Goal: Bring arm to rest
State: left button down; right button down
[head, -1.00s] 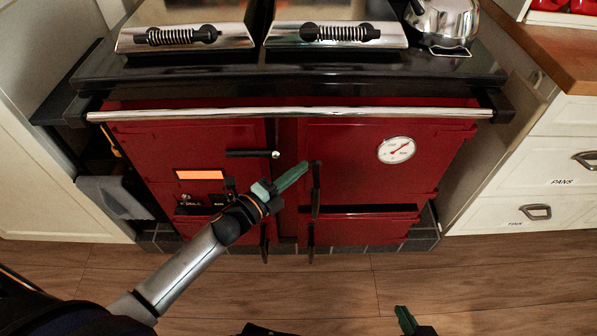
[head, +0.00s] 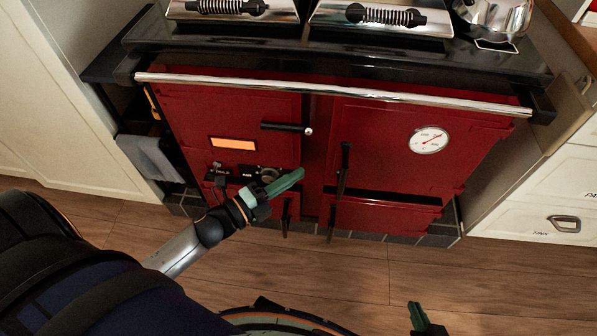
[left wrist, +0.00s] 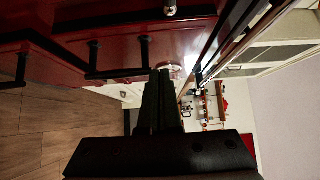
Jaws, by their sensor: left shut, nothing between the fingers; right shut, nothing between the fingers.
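My left gripper (head: 284,183) is in the middle of the head view, in front of the lower part of the red range cooker (head: 385,135). Its green fingers are shut together with nothing between them. In the left wrist view the dark fingers (left wrist: 160,100) also lie side by side. My right gripper (head: 416,315) shows only as a green fingertip and a dark part at the bottom edge of the head view. It is shut and empty, over the wooden floor.
The cooker has a chrome rail (head: 330,92), black door handles (head: 340,180) and a round gauge (head: 429,140). A kettle (head: 492,18) stands on top at the right. A grey cloth (head: 150,158) hangs at the left. Drawers (head: 550,200) stand at the right. The wooden floor (head: 340,268) in front is clear.

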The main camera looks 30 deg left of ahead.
jog(key=shift+a, duration=0.1)
dwell(0.3)
